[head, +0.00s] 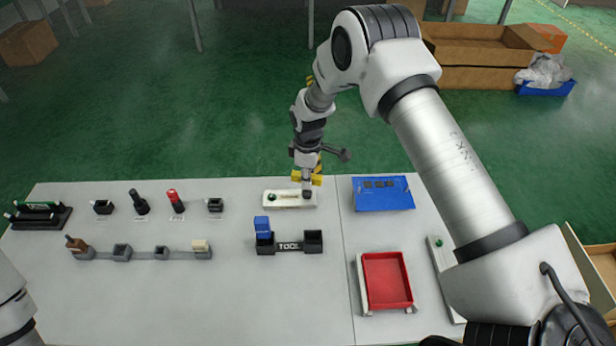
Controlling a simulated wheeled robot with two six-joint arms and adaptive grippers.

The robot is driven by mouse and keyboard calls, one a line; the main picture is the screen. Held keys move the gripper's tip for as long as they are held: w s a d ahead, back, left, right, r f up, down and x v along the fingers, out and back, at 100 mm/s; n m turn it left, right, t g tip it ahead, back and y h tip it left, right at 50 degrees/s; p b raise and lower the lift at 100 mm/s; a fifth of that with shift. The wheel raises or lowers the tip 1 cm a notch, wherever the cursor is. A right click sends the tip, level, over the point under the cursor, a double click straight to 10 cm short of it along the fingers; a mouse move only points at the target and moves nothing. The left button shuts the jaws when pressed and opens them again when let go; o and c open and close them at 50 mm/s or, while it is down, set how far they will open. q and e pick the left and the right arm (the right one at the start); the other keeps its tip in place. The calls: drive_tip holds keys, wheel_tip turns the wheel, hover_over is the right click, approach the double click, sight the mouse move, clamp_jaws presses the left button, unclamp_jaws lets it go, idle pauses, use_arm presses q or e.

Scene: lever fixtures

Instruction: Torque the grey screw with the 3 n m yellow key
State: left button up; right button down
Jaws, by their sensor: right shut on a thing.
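My right gripper (306,164) is over the white plate (281,203) at the back middle of the table, shut on the yellow key (317,180). The key points down, and its dark lower end is at the plate's right end. I cannot tell whether it touches a screw. The grey screw is not visible, perhaps hidden under the key. A green screw (271,197) shows at the plate's left end. The black TOOL holder (289,246) has a blue key (262,225) in its left slot, and its right slot is empty. My left gripper is out of view.
A blue board (382,194) and a red tray (387,279) are on the right. Another white strip with a green screw (439,243) lies beyond the tray. Small holders and dark and red tools (176,201) line the left. The front left table is clear.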

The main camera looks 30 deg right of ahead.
drive_tip(key=shift+m, duration=0.3)
drive_tip(key=shift+r+p, duration=1.7)
drive_tip(key=shift+r, duration=0.85)
drive_tip(key=shift+w+b, duration=0.15)
drive_tip(key=shift+b, duration=0.15)
drive_tip(key=shift+w+a+r+b, duration=0.1)
drive_tip(key=shift+w+a+b, duration=0.35)
drive_tip(key=shift+a+b, duration=0.55)
drive_tip(key=s+a+f+m+b, duration=0.4)
drive_tip(key=s+a+m, duration=0.4)
drive_tip(key=s, duration=0.3)
drive_tip(key=shift+a+f+m+b, duration=0.2)
drive_tip(key=shift+m+b, duration=0.3)
drive_tip(key=shift+b, duration=0.3)
